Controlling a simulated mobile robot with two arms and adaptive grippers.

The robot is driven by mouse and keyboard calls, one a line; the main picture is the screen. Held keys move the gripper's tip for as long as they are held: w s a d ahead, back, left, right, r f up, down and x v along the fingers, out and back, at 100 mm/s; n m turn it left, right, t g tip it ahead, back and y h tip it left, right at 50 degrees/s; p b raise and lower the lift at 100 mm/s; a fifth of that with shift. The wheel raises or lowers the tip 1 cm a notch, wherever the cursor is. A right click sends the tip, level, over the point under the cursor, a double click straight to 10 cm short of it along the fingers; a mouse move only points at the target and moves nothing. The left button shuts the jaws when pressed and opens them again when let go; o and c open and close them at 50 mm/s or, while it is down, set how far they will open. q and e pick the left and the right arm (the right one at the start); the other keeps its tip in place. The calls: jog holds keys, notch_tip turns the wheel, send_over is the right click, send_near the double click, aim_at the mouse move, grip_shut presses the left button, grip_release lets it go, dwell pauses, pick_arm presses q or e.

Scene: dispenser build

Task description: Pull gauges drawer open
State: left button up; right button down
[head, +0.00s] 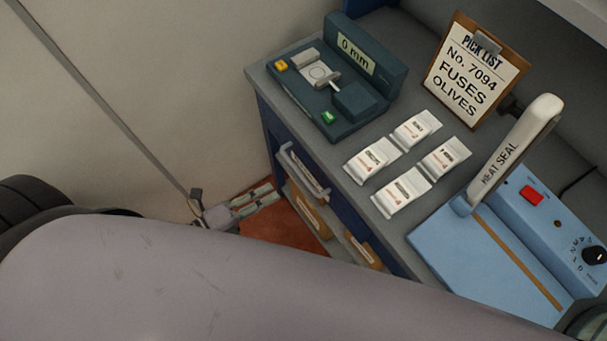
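The blue cabinet (270,128) under the grey worktop has a pale bar handle (303,170) on its front, near the left corner. A pale label shows behind the bar, too small to read, so I cannot tell whether this is the gauges drawer. No drawer visibly stands out from the front. My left gripper (275,192) is low beside the cabinet, left of and below the handle and apart from it. Its two fingers look parted, with nothing between them. My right gripper is not in view.
Tan labelled fronts (308,210) show below the handle. On the worktop are a dark green gauge device (370,102), several white packets (417,128), a pick list clipboard (474,68) and a blue heat sealer (470,250). A pale wall (150,90) is at left. My arm covers the bottom.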

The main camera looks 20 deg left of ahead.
aim_at(303, 177)
pick_arm(q)
jog(key=shift+p+x, duration=0.8)
jog(key=shift+x, duration=4.75)
jog(key=shift+c, duration=0.3)
grip_shut()
